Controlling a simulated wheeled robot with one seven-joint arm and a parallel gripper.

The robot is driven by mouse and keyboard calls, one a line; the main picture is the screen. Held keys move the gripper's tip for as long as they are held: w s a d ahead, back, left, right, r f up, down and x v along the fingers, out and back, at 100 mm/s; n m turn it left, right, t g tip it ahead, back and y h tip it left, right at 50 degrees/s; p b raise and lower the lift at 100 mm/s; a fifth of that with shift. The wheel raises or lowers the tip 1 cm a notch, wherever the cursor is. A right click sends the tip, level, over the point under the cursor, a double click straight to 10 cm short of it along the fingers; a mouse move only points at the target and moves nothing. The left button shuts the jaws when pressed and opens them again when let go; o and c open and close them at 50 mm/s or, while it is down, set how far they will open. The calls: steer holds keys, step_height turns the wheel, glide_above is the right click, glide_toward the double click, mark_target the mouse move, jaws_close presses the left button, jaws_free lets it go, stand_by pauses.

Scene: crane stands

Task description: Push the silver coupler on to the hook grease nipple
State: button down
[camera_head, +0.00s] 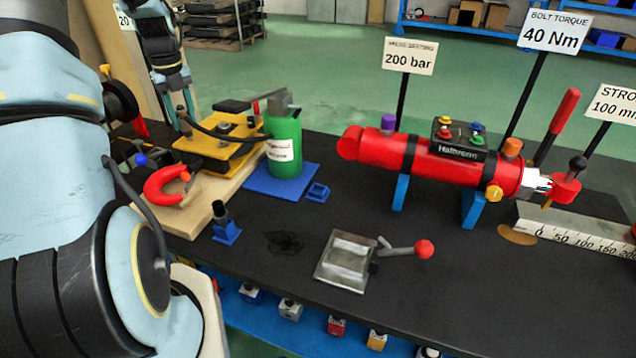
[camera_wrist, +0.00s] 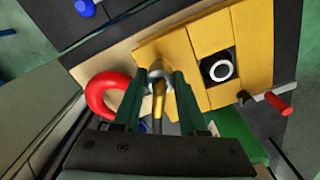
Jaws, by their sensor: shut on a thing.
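My gripper (camera_wrist: 158,82) is shut on the silver coupler (camera_wrist: 160,70), whose rounded silver end shows between the dark green fingertips. A brass-coloured part (camera_wrist: 158,100) runs back from it between the fingers. In the head view my gripper (camera_head: 184,122) points down at the near left end of the yellow block, and the coupler is too small to make out. The red hook (camera_head: 165,186) lies on the pale board, just nearer than the gripper. In the wrist view the red hook (camera_wrist: 100,97) is left of the fingers. I cannot make out the grease nipple clearly.
A yellow block assembly (camera_head: 222,145) sits on the pale board (camera_head: 195,213). A black hose (camera_head: 215,133) arches from my gripper area toward the green grease pump (camera_head: 284,145). A blue holder (camera_head: 226,232) stands in front. The red cylinder (camera_head: 440,160) is far right; the mid-table is mostly clear.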

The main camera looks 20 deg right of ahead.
steer(key=shift+f, duration=0.4)
steer(key=shift+c, duration=1.9)
jaws_free()
steer(key=shift+r, duration=0.1)
steer(key=shift+r+p, duration=2)
steer(key=shift+r, duration=0.5)
